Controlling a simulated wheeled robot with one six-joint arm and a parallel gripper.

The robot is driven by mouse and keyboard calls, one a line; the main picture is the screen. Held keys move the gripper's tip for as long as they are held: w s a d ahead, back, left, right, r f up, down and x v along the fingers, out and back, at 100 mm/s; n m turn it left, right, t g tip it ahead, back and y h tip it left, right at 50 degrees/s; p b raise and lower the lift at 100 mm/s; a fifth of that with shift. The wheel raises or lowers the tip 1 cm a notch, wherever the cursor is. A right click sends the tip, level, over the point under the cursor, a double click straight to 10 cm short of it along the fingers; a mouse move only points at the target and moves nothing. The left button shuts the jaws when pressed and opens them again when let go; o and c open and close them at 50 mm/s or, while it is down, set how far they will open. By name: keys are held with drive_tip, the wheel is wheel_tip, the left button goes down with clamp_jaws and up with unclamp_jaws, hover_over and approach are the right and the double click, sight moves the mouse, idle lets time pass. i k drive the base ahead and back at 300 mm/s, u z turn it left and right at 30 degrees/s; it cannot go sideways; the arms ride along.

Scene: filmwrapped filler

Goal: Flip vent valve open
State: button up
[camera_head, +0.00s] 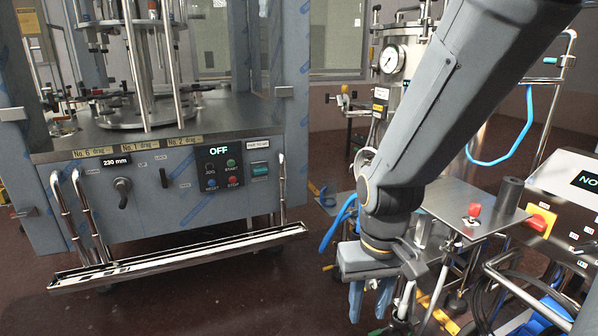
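The vent valve cannot be singled out for certain. A steel pressure tank (402,58) with a round gauge (392,59) stands behind my arm at the right. A small side fitting with dark ends (346,100) sticks out left of the tank. My gripper (370,308) points down at the lower middle right, in front of and below the tank and apart from that fitting. Its two blue-grey fingers show with a gap between them and nothing visibly held. My arm hides much of the tank's right and lower parts.
A filling machine (165,195) with an OFF display and a chrome front rail (180,257) fills the left. A steel side table (455,200) carries a red knob (474,210). A control box (565,205), hoses and chrome rails crowd the right. Floor (200,300) is clear at front left.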

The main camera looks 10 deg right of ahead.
sight(371, 50)
drive_tip(key=z, duration=0.3)
drive_tip(key=i, duration=0.75)
drive_tip(key=u, duration=0.35)
drive_tip(key=k, duration=0.65)
drive_tip(key=u, duration=1)
drive_tip(key=i, duration=1.35)
drive_tip(key=z, duration=0.6)
drive_tip(key=i, duration=0.75)
drive_tip(key=z, duration=1.15)
drive_tip(key=i, duration=0.25)
drive_tip(key=z, duration=0.1)
